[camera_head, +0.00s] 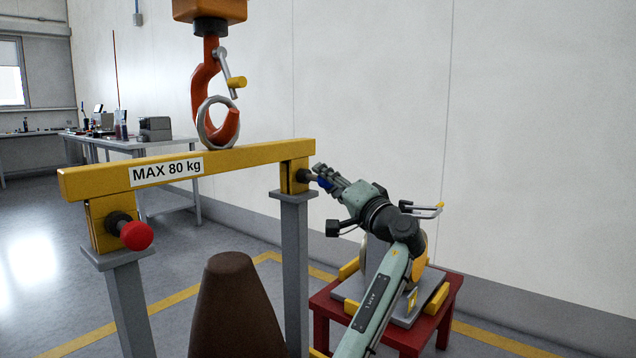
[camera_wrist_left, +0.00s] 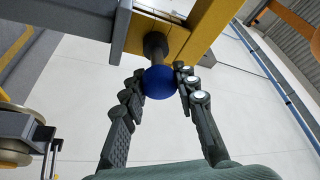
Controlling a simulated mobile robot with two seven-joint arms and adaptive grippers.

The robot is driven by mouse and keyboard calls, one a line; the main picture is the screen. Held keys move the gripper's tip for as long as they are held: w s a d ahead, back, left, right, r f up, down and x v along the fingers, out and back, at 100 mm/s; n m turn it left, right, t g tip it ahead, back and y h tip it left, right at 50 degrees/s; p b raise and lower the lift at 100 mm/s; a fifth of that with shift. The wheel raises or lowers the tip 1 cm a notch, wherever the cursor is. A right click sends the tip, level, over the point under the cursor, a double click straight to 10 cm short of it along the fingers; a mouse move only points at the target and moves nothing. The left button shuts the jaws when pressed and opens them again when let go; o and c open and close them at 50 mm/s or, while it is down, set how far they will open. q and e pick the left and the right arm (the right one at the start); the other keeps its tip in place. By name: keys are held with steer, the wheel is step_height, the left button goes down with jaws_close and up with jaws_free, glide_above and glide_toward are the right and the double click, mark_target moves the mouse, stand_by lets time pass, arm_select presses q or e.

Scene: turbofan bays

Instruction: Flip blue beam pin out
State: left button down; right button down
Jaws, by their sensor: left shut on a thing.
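The yellow lifting beam (camera_head: 235,157), marked MAX 80 kg, rests on two grey posts. The blue beam pin (camera_head: 325,183) is at its right end; its round blue knob (camera_wrist_left: 160,83) sits on a dark shaft at the yellow end block in the left wrist view. My left gripper (camera_head: 329,177) is shut on the blue knob, with a finger on each side of it. The red beam pin (camera_head: 136,235) is at the beam's left end, away from the gripper. My right gripper is not in view.
An orange hook (camera_head: 207,90) hangs above the beam with a metal ring (camera_head: 216,122). A brown cone (camera_head: 235,305) stands between the posts. A red stand (camera_head: 440,310) is behind my arm. A workbench (camera_head: 130,142) is at the back left.

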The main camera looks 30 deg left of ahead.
arm_select(q)
steer(key=c, duration=1.1)
jaws_free()
steer(key=shift+c, duration=0.2)
steer(key=shift+d, duration=0.1)
steer(key=v, duration=1.2)
